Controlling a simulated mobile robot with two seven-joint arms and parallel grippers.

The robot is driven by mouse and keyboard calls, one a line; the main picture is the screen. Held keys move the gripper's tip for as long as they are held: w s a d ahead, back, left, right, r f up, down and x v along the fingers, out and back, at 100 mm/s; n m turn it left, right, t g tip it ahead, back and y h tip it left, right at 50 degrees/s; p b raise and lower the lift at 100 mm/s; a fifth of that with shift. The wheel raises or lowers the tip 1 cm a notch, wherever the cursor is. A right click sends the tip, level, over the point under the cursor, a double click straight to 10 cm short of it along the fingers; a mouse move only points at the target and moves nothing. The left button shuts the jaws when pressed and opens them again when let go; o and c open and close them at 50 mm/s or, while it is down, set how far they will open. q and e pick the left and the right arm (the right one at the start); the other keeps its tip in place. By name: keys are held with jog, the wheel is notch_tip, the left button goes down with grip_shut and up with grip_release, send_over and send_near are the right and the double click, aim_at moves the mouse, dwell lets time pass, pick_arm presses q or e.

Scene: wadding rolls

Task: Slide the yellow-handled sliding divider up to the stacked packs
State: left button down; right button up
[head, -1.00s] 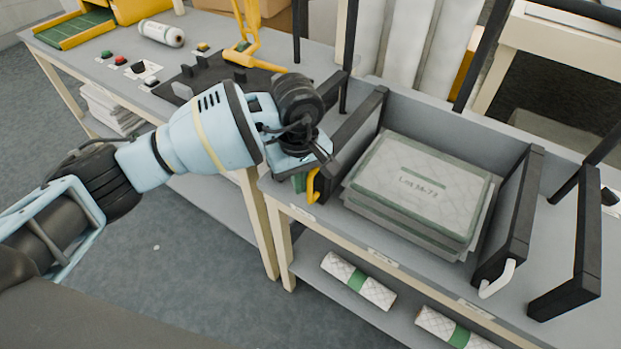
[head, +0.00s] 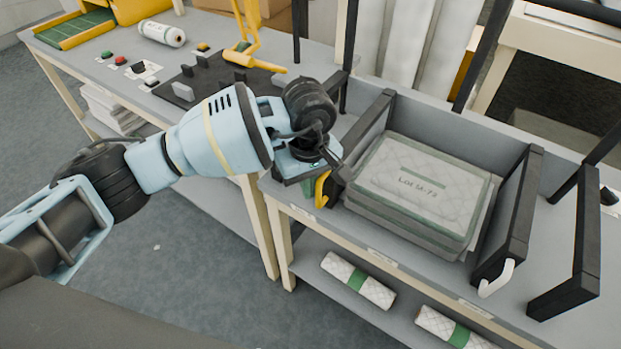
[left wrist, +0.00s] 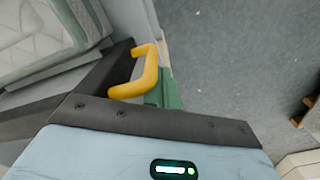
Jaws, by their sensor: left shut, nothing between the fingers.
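The yellow-handled divider is a dark upright frame (head: 369,130) on the bench, at the left side of the stacked packs (head: 420,190). Its yellow handle (head: 321,190) faces the front edge and also shows in the left wrist view (left wrist: 145,75). The packs are flat, quilted and grey-white with green edging. My left gripper (head: 311,187) is shut and empty, beside the handle on the side away from the packs. Its green fingertip part shows against the handle in the left wrist view. The divider is close to the packs' left edge; I cannot tell whether they touch.
A white-handled dark divider (head: 510,220) stands right of the packs, with another dark frame (head: 575,260) beyond it. A grey back wall runs behind the packs. Quilted rolls (head: 358,281) lie on the shelf below. A neighbouring table (head: 110,60) at left holds small parts.

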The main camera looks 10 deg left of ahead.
pick_arm(q)
jog(key=shift+s+d, duration=0.15)
jog(key=shift+d, duration=0.15)
jog(key=shift+a, duration=0.15)
jog(key=shift+w+a, duration=0.25)
jog(key=shift+a, duration=0.3)
jog(key=shift+w+a, duration=0.2)
jog(key=shift+a, duration=0.3)
pick_arm(e)
jog(key=shift+f, duration=0.1)
pick_arm(q)
jog(key=shift+r, duration=0.15)
